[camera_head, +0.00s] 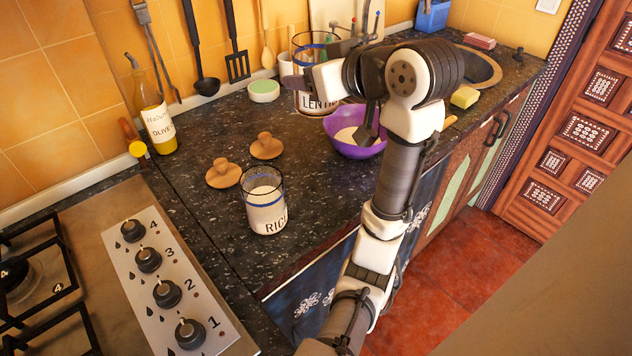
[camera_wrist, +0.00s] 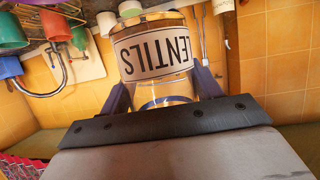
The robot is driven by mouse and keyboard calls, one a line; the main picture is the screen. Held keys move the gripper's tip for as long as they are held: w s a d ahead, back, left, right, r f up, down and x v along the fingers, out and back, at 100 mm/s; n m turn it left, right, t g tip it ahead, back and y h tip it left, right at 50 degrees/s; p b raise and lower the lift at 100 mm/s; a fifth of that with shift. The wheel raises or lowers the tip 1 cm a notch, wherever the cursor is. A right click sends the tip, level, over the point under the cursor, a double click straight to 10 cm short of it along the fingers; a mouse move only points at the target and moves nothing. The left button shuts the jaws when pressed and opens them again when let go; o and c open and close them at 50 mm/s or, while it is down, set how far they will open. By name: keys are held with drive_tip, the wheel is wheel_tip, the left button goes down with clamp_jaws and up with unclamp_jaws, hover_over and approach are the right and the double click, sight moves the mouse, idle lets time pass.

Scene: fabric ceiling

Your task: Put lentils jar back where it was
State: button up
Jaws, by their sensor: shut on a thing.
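The lentils jar (camera_head: 316,103) is clear glass with a blue line and a white label. It appears upright, behind the purple bowl; I cannot tell whether its base touches the counter. My gripper (camera_head: 312,82) is shut around the jar's side. In the wrist view, the jar (camera_wrist: 152,52) sits between the fingers of my gripper (camera_wrist: 163,90), its label upside down. The gripper and arm hide part of the jar in the head view. Two wooden knobbed lids, one nearer (camera_head: 223,173) and one farther (camera_head: 267,146), lie on the counter (camera_head: 215,125).
A rice jar (camera_head: 266,205) stands open near the counter's front. The purple bowl (camera_head: 352,148) holds pale contents. An oil bottle (camera_head: 157,120) stands left and a green-topped round container (camera_head: 263,91) at the back. A stove (camera_head: 110,270) is front left.

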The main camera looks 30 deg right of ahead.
wheel_tip(320, 180, down, 19)
drive_tip(key=shift+f+p, duration=0.15)
drive_tip(key=shift+p, duration=0.45)
drive_tip(key=shift+f, duration=0.1)
drive_tip(key=o, duration=1.3)
drive_tip(key=shift+f, duration=0.1)
drive_tip(key=shift+r, duration=0.25)
drive_tip(key=b+v, duration=0.1)
drive_tip(key=v, duration=1.1)
drive_tip(key=shift+b, duration=0.3)
